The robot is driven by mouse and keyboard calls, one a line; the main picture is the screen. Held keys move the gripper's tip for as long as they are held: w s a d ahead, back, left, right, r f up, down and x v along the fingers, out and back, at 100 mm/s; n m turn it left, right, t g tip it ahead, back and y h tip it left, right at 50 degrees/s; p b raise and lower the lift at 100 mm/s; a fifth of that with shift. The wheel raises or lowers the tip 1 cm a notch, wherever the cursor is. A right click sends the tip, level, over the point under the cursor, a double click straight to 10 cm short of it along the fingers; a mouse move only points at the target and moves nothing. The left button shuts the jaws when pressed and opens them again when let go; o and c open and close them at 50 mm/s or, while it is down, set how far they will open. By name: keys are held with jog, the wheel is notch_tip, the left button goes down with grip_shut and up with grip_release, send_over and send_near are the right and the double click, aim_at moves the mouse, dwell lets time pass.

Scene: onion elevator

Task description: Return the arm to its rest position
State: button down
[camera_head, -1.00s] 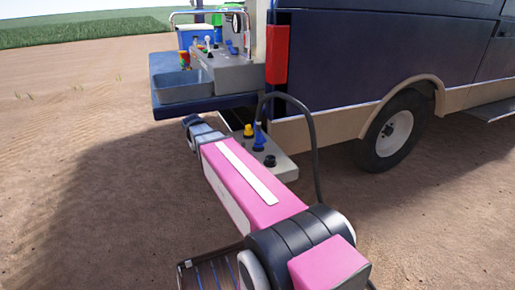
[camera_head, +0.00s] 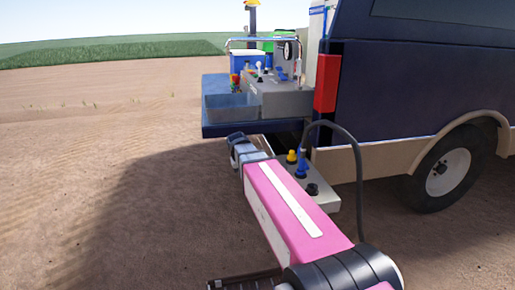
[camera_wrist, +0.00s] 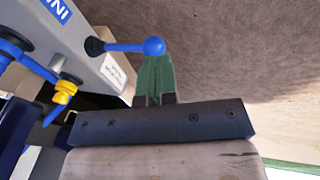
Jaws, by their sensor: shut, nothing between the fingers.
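My arm, with its pink link, reaches forward in the head view, and its dark wrist end sits just left of the grey control box (camera_head: 322,196). My gripper (camera_wrist: 156,60) shows in the wrist view as green fingers, shut and empty. In the wrist view a blue ball-ended lever (camera_wrist: 153,46) on the grey control box (camera_wrist: 75,35) reaches in front of or beside the fingertips; I cannot tell whether they touch. In the head view the fingers are hidden.
The box carries a yellow knob (camera_head: 291,156), a blue lever (camera_head: 301,168) and a black knob (camera_head: 312,189). A black cable (camera_head: 357,165) loops beside it. The dark blue vehicle (camera_head: 420,90) stands right, with a loaded rear platform (camera_head: 225,128). Bare ground lies open on the left.

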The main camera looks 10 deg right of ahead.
jog(key=s+d+f+g+y, duration=0.2)
jog(key=s+d+f, duration=0.1)
jog(key=s+f, duration=1.1)
jog(key=shift+s+y, duration=0.4)
jog(key=shift+s, duration=0.7)
jog(key=shift+f, duration=0.1)
